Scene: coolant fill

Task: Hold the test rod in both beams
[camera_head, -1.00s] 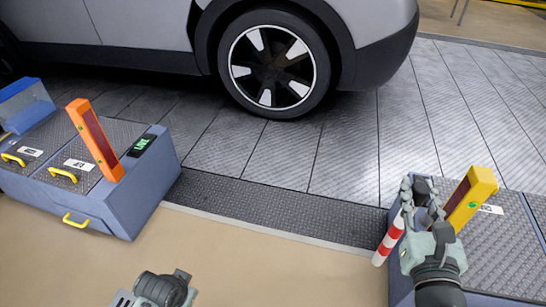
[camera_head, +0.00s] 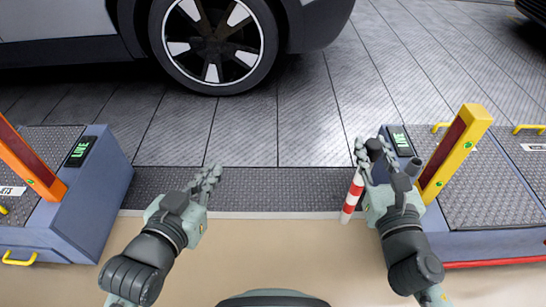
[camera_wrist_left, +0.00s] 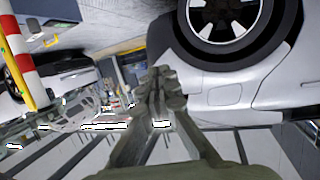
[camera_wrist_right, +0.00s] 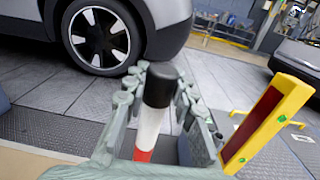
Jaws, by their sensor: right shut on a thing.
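The test rod (camera_head: 352,197) is red-and-white striped with a black top, which shows in the right wrist view (camera_wrist_right: 160,88). My right gripper (camera_head: 374,158) is shut on it near the top. The rod hangs nearly upright, slightly tilted, left of the yellow post (camera_head: 456,150). The orange post (camera_head: 28,160) stands at the far left, on the other side of the gap. Both posts have dark red faces. No beams are visible between them. My left gripper (camera_head: 210,178) is empty, its fingertips together in the left wrist view (camera_wrist_left: 160,92), over the gap's left part.
A blue-grey cabinet (camera_head: 85,205) stands at left and another (camera_head: 470,242) at right, each with a green "LIVE" display (camera_head: 80,151). A car wheel (camera_head: 213,40) is at the back. The dark floor strip (camera_head: 280,190) between the cabinets is clear.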

